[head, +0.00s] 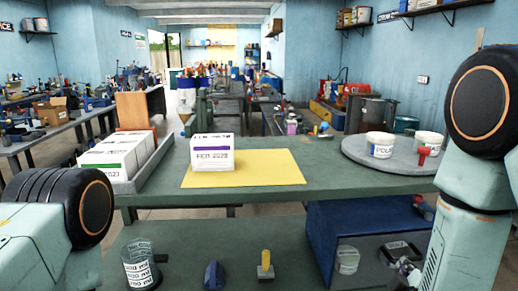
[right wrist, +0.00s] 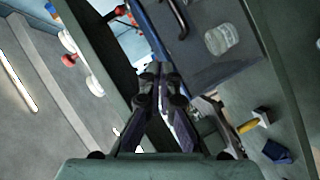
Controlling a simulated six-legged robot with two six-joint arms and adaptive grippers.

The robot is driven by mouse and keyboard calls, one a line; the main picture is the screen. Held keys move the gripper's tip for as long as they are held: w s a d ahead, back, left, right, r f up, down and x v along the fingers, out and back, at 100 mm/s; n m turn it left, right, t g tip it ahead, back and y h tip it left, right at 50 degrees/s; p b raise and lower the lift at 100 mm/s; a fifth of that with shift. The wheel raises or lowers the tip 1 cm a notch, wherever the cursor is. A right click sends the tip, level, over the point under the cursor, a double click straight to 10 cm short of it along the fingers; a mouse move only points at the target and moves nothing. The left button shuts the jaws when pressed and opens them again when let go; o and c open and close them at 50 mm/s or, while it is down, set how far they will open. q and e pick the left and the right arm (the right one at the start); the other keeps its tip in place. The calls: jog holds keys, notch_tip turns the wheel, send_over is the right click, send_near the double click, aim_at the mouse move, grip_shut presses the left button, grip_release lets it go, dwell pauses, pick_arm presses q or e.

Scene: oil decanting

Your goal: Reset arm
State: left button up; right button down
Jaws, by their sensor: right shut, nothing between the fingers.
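My left arm's dark round joint shows at the left of the head view, but the left gripper is out of view.
A white carton (head: 212,153) stands on a yellow mat (head: 265,170) on the green worktop (head: 300,146). White tubs (head: 380,150) stand on a round grey tray (head: 360,153). A labelled jar (head: 141,266), a blue object (head: 214,275) and a yellow-handled tool (head: 265,262) stand below.

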jog(key=s+a+f+m+g+y+b, duration=0.2)
jog(key=s+f+m+g+b, duration=0.15)
jog(key=f, duration=0.55)
jog(key=s+a+f+m+g+y+b, duration=0.25)
jog(key=s+f, duration=0.25)
jog(key=f, duration=0.5)
jog(key=s+a+f+m+g+y+b, duration=0.1)
jog(key=s+f+g+b, duration=0.6)
jog(key=s+f, duration=1.5)
jog(key=shift+s+a+f+m+g+b, duration=0.25)
jog(key=shift+a+m+b, duration=0.7)
jog(key=shift+b, duration=1.4)
